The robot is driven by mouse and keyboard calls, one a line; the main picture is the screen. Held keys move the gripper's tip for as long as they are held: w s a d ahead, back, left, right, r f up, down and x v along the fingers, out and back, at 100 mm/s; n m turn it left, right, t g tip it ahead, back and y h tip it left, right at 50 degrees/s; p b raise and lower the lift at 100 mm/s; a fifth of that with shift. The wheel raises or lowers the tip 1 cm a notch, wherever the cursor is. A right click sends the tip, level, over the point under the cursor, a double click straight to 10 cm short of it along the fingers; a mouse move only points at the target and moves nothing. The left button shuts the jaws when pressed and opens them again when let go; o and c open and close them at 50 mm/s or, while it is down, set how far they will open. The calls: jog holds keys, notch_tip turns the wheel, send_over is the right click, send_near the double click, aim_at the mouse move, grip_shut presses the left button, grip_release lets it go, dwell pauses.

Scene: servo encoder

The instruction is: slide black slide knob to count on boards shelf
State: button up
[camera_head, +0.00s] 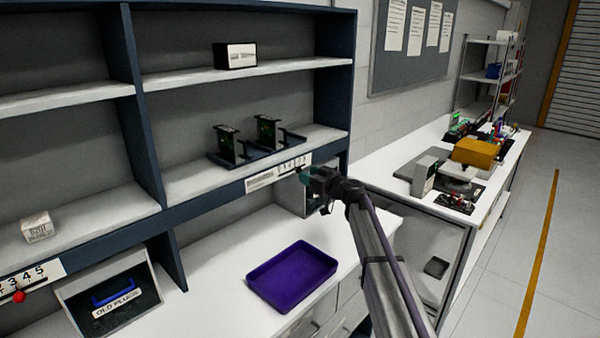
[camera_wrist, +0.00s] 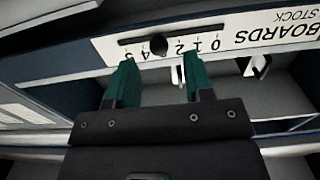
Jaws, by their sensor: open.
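The black slide knob (camera_wrist: 158,45) sits in a dark slot on the white BOARDS STOCK scale (camera_wrist: 240,28), which appears upside down in the wrist view. The knob is between the 4 and the 2, about where the 3 belongs. My gripper (camera_wrist: 160,78) is open, its two green fingers spread below the knob in the picture, apart from it. In the head view my gripper (camera_head: 305,176) is at the right end of the scale (camera_head: 278,172).
A purple tray (camera_head: 292,275) lies on the white counter below. A red knob (camera_head: 19,296) on another numbered scale and an OLD PLUGS bin (camera_head: 115,300) are at the left. A small box (camera_head: 38,227) stands on the left shelf. Clear counter surrounds the tray.

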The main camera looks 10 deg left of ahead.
aim_at(298, 170)
jog(key=x, duration=0.4)
jog(key=shift+w+a, duration=0.25)
jog(key=shift+c, duration=0.3)
grip_shut()
